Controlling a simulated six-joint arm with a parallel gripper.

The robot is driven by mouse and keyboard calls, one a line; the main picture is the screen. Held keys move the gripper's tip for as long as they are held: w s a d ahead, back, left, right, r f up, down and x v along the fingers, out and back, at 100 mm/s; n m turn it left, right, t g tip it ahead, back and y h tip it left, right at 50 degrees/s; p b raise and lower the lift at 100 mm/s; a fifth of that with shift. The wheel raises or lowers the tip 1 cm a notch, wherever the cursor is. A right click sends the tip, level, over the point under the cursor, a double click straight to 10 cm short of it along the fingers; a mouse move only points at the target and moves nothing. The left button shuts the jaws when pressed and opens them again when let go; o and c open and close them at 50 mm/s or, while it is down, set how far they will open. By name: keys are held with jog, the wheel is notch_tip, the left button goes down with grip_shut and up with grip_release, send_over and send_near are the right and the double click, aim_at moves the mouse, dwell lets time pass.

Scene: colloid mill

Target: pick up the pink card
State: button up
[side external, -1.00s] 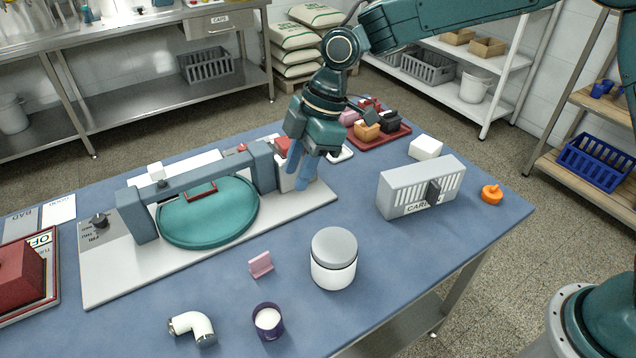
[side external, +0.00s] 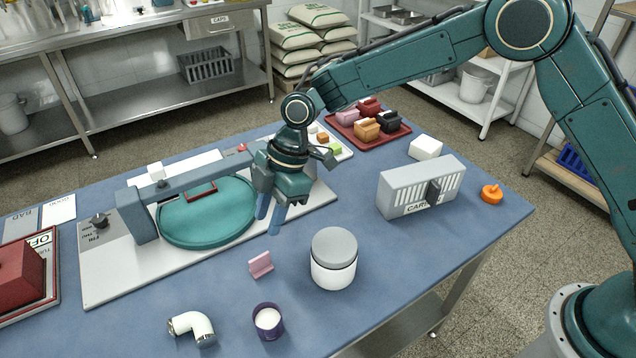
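The pink card (side external: 261,264) is a small pink piece standing upright on the blue table in the side external view. It is left of the grey-lidded white jar and in front of the machine's white base. My gripper (side external: 269,217) is above the right part of the machine base, behind the card and a little to its upper right in the picture. Its two blue fingers point down and are spread apart with nothing between them. It does not touch the card.
The white jar (side external: 334,260) stands close right of the card. A purple cup (side external: 268,321) and a white elbow pipe (side external: 192,328) are in front. The machine's teal disc (side external: 208,222) is behind left. A grey card box (side external: 420,187) stands at right. Table between card and machine is clear.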

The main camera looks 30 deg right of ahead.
aim_at(259, 257)
jog(key=shift+x, duration=2.55)
jog(key=shift+s+x, duration=0.15)
jog(key=shift+x, duration=1.15)
jog(key=shift+s+x, duration=0.15)
jog(key=shift+x, duration=1.15)
jog(key=shift+d, duration=0.1)
grip_shut()
